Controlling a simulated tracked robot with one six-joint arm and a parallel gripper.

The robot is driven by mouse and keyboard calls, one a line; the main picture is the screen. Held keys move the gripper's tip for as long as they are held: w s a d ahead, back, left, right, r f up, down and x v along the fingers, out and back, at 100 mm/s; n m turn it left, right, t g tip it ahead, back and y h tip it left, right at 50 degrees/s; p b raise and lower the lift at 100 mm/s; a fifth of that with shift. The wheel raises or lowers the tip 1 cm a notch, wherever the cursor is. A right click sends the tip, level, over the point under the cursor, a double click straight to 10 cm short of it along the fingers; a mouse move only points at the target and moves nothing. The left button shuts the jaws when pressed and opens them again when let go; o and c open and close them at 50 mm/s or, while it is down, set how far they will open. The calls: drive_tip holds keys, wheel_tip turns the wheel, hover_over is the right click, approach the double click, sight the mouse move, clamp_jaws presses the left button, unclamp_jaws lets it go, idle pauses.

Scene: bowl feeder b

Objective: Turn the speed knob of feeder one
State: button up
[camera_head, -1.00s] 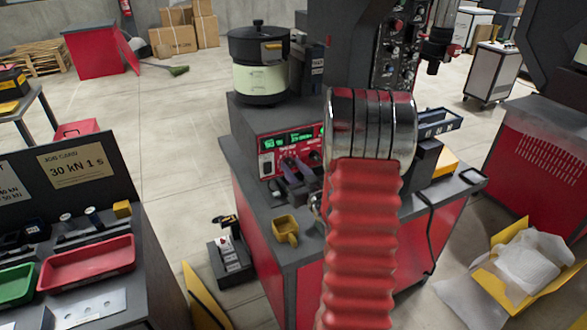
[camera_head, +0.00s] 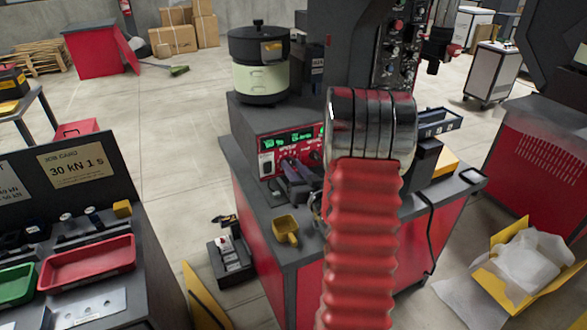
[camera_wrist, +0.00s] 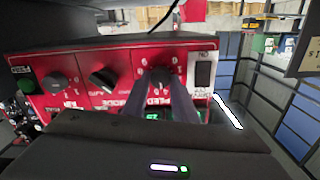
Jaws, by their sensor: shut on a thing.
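Feeder one's control box has a red front panel (camera_head: 268,146) with green lit displays, under a round bowl feeder (camera_head: 260,70) on the bench. In the wrist view the red panel (camera_wrist: 80,60) appears upside down, with several dark knobs in a row. My gripper (camera_wrist: 160,84) has its two fingers on either side of the knob (camera_wrist: 161,72) with a numbered scale around it, and is shut on it. The lettering beside this knob seems to read SPEED. In the head view my gripper (camera_head: 290,170) is at the panel; its fingers hide the knob.
Beside the held knob are a pointer knob (camera_wrist: 102,81), another round knob (camera_wrist: 56,84) and a black switch (camera_wrist: 203,73). A yellow scoop (camera_head: 286,228) lies on the bench's front edge. A side table with a red tray (camera_head: 88,262) stands at left.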

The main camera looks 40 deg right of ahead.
drive_tip(key=shift+d+m, duration=0.15)
drive_tip(key=shift+m, duration=1.75)
drive_tip(key=o, duration=1)
drive_tip(key=shift+o, duration=0.2)
drive_tip(key=shift+s, duration=0.1)
drive_tip(key=v, duration=1.3)
drive_tip(key=shift+s+a, duration=0.2)
drive_tip(key=shift+s, duration=0.1)
drive_tip(key=shift+w, duration=0.1)
